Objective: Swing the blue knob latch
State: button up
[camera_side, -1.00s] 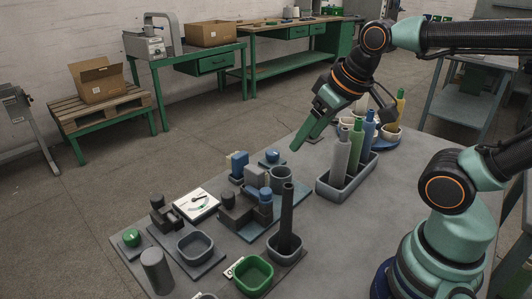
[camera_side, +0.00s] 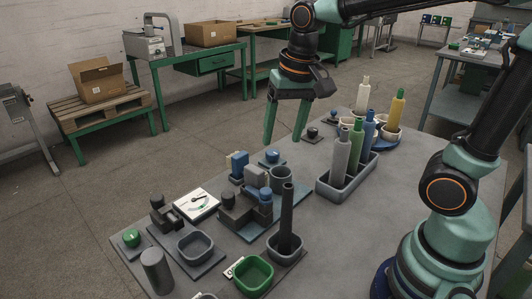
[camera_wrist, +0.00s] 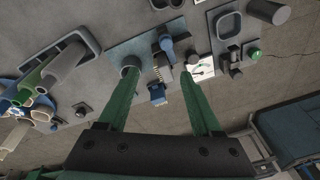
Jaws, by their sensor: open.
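A blue knob (camera_side: 265,195) stands on a dark grey block fixture (camera_side: 236,212) near the table's middle; it also shows in the wrist view (camera_wrist: 166,42). A second, small blue knob (camera_side: 272,155) sits on a low plate farther back. A blue block (camera_side: 238,165) stands left of it and shows between my fingers in the wrist view (camera_wrist: 157,93). I cannot tell for sure which knob is the latch. My gripper (camera_side: 283,140) points down, open and empty, above the back of the fixtures. The wrist view shows its two green fingers (camera_wrist: 160,72) apart.
A grey cup (camera_side: 280,180) and a dark upright spindle (camera_side: 287,215) stand close to the block fixture. A white dial card (camera_side: 197,204), a grey tray (camera_side: 194,246) and a green bowl (camera_side: 250,272) lie left and front.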

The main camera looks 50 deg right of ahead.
aim_at(266, 190)
jog(key=w+f+m, duration=0.1)
jog(key=f, duration=0.3)
jog(key=w+a+f+m+g, duration=0.1)
jog(key=f, duration=0.4)
jog(key=w+f+m+g, duration=0.1)
jog(key=f, duration=0.4)
jog(key=shift+a+f, duration=0.1)
jog(key=shift+a, duration=0.3)
grip_shut()
